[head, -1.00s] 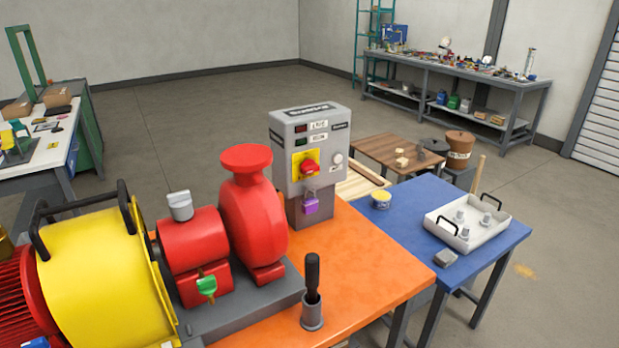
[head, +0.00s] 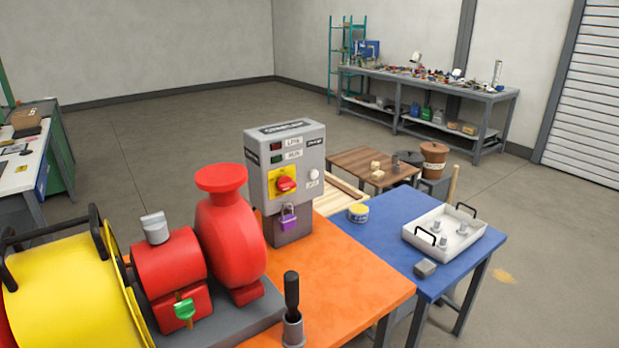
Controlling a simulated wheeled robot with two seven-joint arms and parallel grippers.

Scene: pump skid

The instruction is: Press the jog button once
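The grey control box (head: 285,165) stands upright at the back of the orange table. A small round white button (head: 314,174), which looks like the jog button, sits on the right of its front face with a small label under it. Left of the button is a red switch handle (head: 286,185) on a yellow plate. A purple padlock (head: 289,219) hangs below the plate. Two small dark indicator windows with labels are near the top. Neither of my grippers shows in the head view.
A red pump (head: 229,225) and a yellow guard (head: 70,290) fill the front left. A dark-handled tool stands in a grey holder (head: 292,330). The orange tabletop (head: 340,285) right of the pump is clear. A blue table (head: 390,232) with a white tray (head: 466,246) adjoins it.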

